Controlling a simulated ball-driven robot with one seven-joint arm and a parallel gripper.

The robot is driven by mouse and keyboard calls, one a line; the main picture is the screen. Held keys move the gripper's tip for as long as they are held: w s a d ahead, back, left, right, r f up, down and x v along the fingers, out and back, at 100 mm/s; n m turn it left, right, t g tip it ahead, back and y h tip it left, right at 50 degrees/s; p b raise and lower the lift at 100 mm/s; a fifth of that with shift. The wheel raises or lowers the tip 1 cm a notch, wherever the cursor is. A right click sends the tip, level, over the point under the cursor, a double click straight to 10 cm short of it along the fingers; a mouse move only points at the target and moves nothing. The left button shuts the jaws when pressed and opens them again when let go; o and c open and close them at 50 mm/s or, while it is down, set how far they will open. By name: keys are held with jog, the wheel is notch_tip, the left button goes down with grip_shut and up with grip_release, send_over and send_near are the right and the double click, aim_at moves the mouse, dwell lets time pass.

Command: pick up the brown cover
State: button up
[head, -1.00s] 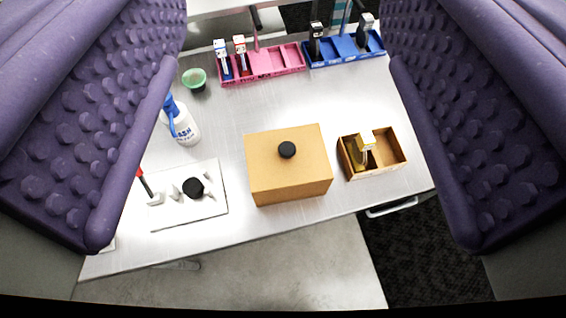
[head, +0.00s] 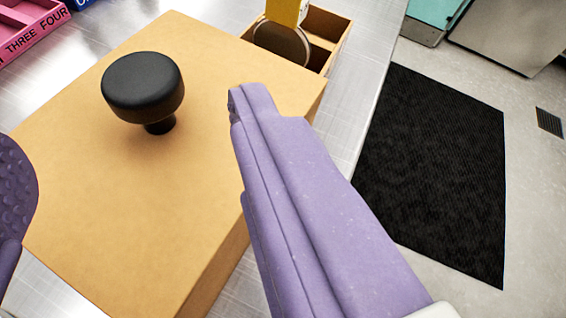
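The brown cover (head: 120,200) is a tan box shape with a black round knob (head: 143,85) on its top. It stands on the metal table in the head view and fills much of the left half. My gripper (head: 135,130) is open, with purple padded fingers. One finger lies right of the knob, over the cover's top and right side. The other shows only in part at the left edge. The knob appears between the fingers and is clear of both in the picture. The right finger hides part of the cover's right edge.
A brown divided box (head: 340,28) with a yellow-topped item (head: 285,12) stands just behind the cover. A pink rack (head: 28,30) is at the upper left. The table (head: 372,90) ends on the right, above a floor with a black mat (head: 440,165).

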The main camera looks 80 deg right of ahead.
aim_at(138, 80)
jog(key=b+x, duration=0.1)
jog(key=x, duration=0.2)
jog(key=b+x, duration=0.2)
jog(key=x, duration=0.2)
jog(key=shift+a+f, duration=0.1)
jog(key=shift+f, duration=0.15)
jog(key=shift+w+d, duration=0.3)
jog(key=shift+w, duration=0.05)
jog(key=shift+c, duration=0.2)
grip_shut()
jog(key=shift+r, duration=0.1)
